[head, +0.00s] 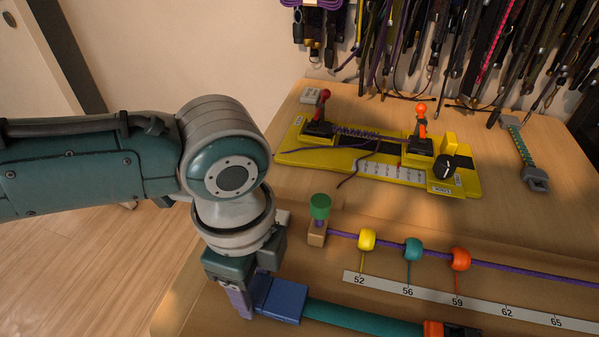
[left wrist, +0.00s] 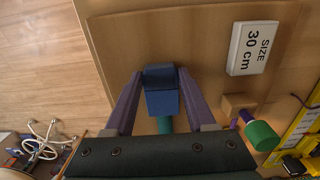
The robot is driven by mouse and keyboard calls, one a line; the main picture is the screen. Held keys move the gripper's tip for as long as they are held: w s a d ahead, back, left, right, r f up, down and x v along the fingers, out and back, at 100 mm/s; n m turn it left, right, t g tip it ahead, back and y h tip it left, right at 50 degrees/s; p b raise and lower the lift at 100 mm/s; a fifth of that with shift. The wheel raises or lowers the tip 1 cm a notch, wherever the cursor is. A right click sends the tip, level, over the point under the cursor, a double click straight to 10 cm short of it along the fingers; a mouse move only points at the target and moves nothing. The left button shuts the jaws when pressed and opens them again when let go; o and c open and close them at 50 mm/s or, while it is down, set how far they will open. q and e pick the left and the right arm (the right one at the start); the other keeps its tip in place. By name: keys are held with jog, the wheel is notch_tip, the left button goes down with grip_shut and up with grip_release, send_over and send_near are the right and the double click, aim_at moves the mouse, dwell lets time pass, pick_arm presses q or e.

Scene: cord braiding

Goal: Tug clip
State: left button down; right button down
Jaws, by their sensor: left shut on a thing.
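A blue clip (head: 282,300) sits near the front left of the table, at the left end of a teal band (head: 362,320). My left gripper (head: 258,294) reaches down from the left and is shut on the clip. In the left wrist view the blue clip (left wrist: 162,101) is between the two grey-purple fingers, with a short piece of teal band (left wrist: 165,125) behind it. An orange and black end piece (head: 448,329) is at the band's right end, cut by the frame. My right gripper is not in view.
A purple cord (head: 340,234) runs right from a green-knobbed wooden block (head: 319,207) past yellow, teal and orange beads. A numbered strip (head: 410,290) lies before it. A yellow braiding board (head: 390,175) stands behind. In the left wrist view a size card (left wrist: 252,48) lies nearby.

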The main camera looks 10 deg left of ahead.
pick_arm(q)
jog(key=shift+a, duration=0.2)
dwell(0.6)
jog(key=shift+c, duration=2.2)
grip_release()
jog(key=o, duration=0.4)
jog(key=shift+d, duration=0.1)
jog(key=shift+o, duration=0.2)
notch_tip(320, 180, up, 6)
jog(key=p, duration=0.6)
jog(key=shift+p, duration=0.4)
